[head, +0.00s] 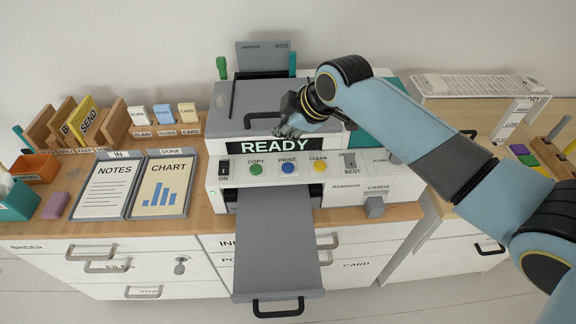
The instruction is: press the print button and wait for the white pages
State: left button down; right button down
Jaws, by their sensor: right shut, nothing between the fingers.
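The printer (222,185) stands on the wooden counter, and its display (274,146) reads READY. The blue PRINT button (288,168) sits on the front panel between the green COPY button (256,169) and the yellow CLEAR button (319,166). My right gripper (284,132) is shut and empty, above and behind the PRINT button at the top edge of the display, apart from the button. The grey output tray (275,240) extends from the front and is bare; no white pages show on it. My left gripper is out of view.
Left of the printer lie a NOTES sheet in the IN tray (107,186) and a CHART sheet in the DONE tray (163,184). A wooden sorter (115,121) stands behind them. A white rack (480,86) is at the right. My right arm crosses over the printer's right side.

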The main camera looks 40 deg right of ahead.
jog(key=b, duration=0.8)
send_over(285, 168)
notch_tip(285, 168, down, 8)
jog(key=shift+f, duration=0.4)
dwell(0.7)
jog(key=shift+f, duration=0.4)
